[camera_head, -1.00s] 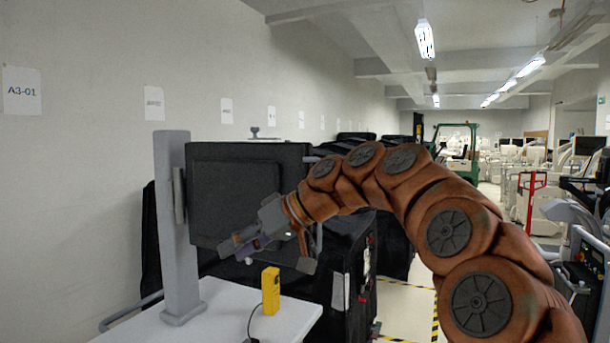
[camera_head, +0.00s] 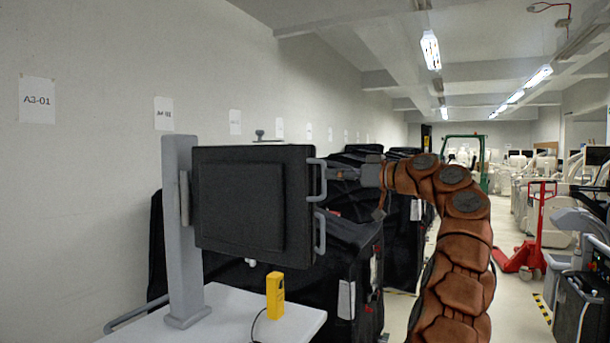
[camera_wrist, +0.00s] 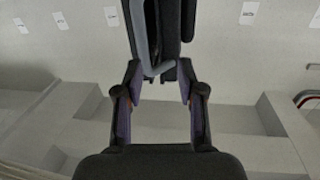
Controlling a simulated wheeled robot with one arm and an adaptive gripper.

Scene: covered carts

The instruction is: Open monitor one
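The monitor is a black flat panel (camera_head: 240,205) on a grey post (camera_head: 180,230) above a white table. Two grey handles, an upper (camera_head: 318,180) and a lower (camera_head: 320,232), stick out from its right edge. My gripper (camera_head: 334,173) is at the right of the upper handle, level with it. In the wrist view my gripper (camera_wrist: 160,78) has its fingers apart. A grey handle (camera_wrist: 146,45) and the black panel edge (camera_wrist: 170,30) show ahead, with the handle's end between the fingertips. I see no finger closed on it.
A yellow device (camera_head: 275,295) with a cable stands on the white table (camera_head: 235,305). Black covered carts (camera_head: 345,255) stand behind and right of the monitor. A red pallet jack (camera_head: 525,255) is farther right, with open floor before it.

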